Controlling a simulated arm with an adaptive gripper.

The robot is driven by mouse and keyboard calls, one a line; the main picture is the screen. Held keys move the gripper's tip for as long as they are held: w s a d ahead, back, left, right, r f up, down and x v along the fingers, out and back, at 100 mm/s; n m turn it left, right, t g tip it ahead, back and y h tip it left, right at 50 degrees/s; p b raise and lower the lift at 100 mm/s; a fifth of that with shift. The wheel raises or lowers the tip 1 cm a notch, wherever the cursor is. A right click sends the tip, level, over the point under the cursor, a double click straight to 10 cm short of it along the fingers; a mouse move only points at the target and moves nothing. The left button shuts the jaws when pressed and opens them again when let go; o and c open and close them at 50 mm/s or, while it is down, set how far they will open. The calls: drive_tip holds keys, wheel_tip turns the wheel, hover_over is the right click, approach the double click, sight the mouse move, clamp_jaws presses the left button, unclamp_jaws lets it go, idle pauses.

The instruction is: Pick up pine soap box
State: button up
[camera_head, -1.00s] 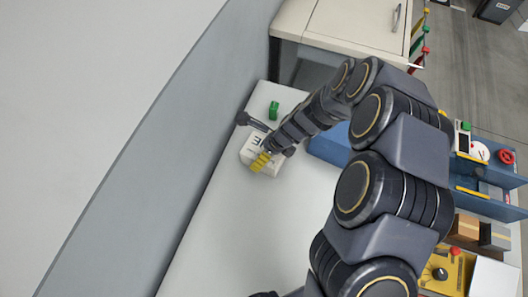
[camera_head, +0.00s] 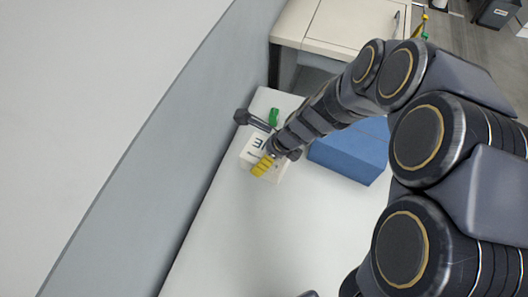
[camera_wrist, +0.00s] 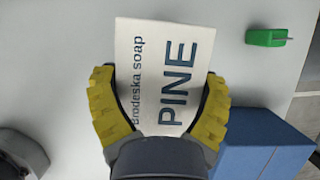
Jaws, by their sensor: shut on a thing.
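The pine soap box (camera_wrist: 175,65) is a white carton with dark "PINE" and "Brodeska soap" lettering. In the head view the soap box (camera_head: 249,156) is at the far left part of the white table, partly covered by my gripper (camera_head: 264,165). In the wrist view my gripper (camera_wrist: 158,110) has its yellow ribbed fingers on both sides of the carton, closed against its edges. The carton's lower end is hidden behind the gripper body. I cannot tell whether it is clear of the table.
A green object (camera_head: 274,117) lies beyond the box; it also shows in the wrist view (camera_wrist: 266,37). A blue block (camera_head: 350,152) is to the right. A dark grey object (camera_head: 243,117) stands beside the wall. The table front (camera_head: 235,235) is bare.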

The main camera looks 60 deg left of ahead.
drive_tip(key=d+r, duration=0.3)
drive_tip(key=shift+s+r, duration=0.3)
drive_tip(key=shift+r, duration=0.05)
drive_tip(key=s+d+r, duration=0.2)
drive_tip(key=d+r, duration=0.1)
drive_tip(key=d, duration=0.5)
drive_tip(key=shift+r, duration=0.15)
drive_tip(key=shift+s, duration=0.1)
